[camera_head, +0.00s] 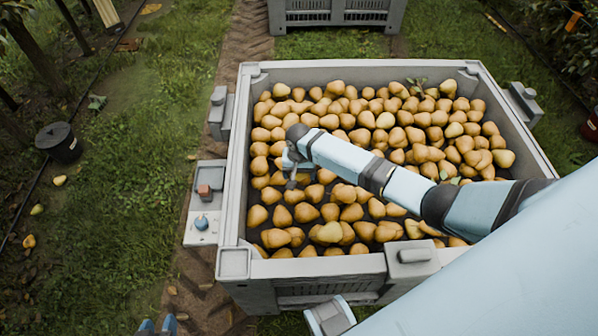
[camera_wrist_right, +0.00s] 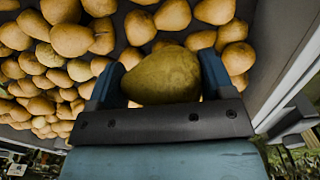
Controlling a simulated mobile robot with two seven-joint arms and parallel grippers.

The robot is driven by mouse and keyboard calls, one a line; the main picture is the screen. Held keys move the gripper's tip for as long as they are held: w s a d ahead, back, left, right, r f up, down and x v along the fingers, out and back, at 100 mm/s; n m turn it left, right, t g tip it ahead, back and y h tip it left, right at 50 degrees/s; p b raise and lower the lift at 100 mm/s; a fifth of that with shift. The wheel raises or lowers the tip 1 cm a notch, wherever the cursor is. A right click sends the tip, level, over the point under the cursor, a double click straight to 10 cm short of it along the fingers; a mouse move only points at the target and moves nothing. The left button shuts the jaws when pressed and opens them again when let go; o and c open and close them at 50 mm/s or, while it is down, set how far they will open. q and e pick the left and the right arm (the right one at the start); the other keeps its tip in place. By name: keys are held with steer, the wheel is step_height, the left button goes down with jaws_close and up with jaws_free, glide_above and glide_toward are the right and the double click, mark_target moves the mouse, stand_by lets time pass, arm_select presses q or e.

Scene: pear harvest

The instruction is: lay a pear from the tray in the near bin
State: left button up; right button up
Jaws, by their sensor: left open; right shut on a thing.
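The near bin (camera_head: 236,180) is a large grey crate holding many yellow-brown pears. My right gripper (camera_head: 293,172) is over the left-middle part of this bin. In the right wrist view, my right gripper (camera_wrist_right: 159,80) is shut on a greenish-yellow pear (camera_wrist_right: 160,72) between its two blue fingers. Other pears lie beyond it. The held pear is not clear in the head view. My left gripper (camera_head: 158,327) shows only as blue tips, apart, at the bottom edge. A pale grey tray-like panel (camera_head: 199,231) beside the bin's left wall carries a reddish block and a blue-grey knob; no pear shows on it.
Another grey bin (camera_head: 335,18) stands at the far top. A black bucket (camera_head: 60,143) stands on the grass at left, with a few fallen pears near it. Grey blocks sit on the near bin's sides. My right arm crosses the bin from the right.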

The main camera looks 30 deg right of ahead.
mark_target(299, 200)
steer(key=shift+f+b, duration=0.55)
steer(key=shift+f, duration=1)
steer(key=shift+f+b, duration=1.25)
steer(key=shift+f, duration=1.5)
steer(key=shift+f, duration=0.2)
steer(key=shift+f+b, duration=0.85)
steer(key=shift+f, duration=0.25)
steer(key=shift+f+b, duration=0.9)
steer(key=shift+f, duration=0.5)
